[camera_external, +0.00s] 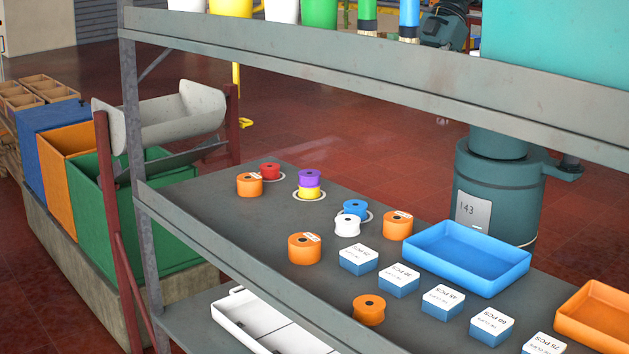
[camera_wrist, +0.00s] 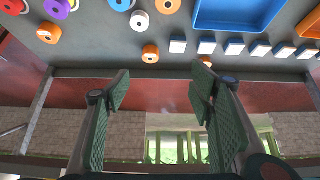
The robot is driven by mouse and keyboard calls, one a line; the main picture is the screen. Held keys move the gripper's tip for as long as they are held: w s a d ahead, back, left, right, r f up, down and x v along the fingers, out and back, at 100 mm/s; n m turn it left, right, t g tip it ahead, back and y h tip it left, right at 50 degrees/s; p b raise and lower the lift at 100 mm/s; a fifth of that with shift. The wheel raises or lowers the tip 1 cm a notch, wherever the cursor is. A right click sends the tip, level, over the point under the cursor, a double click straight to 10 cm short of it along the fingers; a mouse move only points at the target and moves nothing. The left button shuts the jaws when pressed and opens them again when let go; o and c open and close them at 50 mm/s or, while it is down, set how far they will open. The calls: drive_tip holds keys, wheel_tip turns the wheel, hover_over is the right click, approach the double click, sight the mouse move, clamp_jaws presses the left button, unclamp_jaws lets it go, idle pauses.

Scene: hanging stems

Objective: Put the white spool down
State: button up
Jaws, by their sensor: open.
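The white spool (camera_external: 347,226) stands upright on the grey shelf board (camera_external: 215,215), just in front of the blue spool (camera_external: 354,208), which sits on a white ring. In the wrist view the white spool (camera_wrist: 139,20) is at the top, beyond my fingers. My gripper (camera_wrist: 160,90) shows only in the wrist view, with its two green-padded fingers wide apart and nothing between them. It is clear of the white spool. The external view does not show my gripper.
Several orange spools (camera_external: 305,248) stand around the white one. A purple spool (camera_external: 309,178) sits on a yellow spool (camera_external: 309,192), beside a red spool (camera_external: 269,171). Small labelled boxes (camera_external: 399,280) and a blue tray (camera_external: 466,258) are to the right. An upper shelf beam (camera_external: 390,82) crosses above.

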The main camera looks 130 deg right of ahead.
drive_tip(key=shift+w, duration=0.1)
drive_tip(key=m+g+h+b, duration=0.15)
drive_tip(key=m+g, duration=0.55)
drive_tip(key=m, duration=0.8)
hover_over(348, 219)
drive_tip(key=a, duration=0.2)
drive_tip(key=f, duration=2)
drive_tip(key=shift+d+f, duration=0.25)
drive_tip(key=shift+f, duration=0.15)
drive_tip(key=shift+d+f+m, duration=0.15)
drive_tip(key=shift+f+m, duration=0.25)
drive_tip(key=shift+f, duration=0.15)
drive_tip(key=shift+d+f, duration=0.15)
drive_tip(key=shift+f, duration=1.15)
drive_tip(key=shift+d+f+b, duration=0.15)
drive_tip(key=shift+f+b, duration=0.05)
drive_tip(key=shift+f, duration=1.1)
drive_tip(key=shift+d+f+b, duration=0.15)
drive_tip(key=shift+f, duration=1.1)
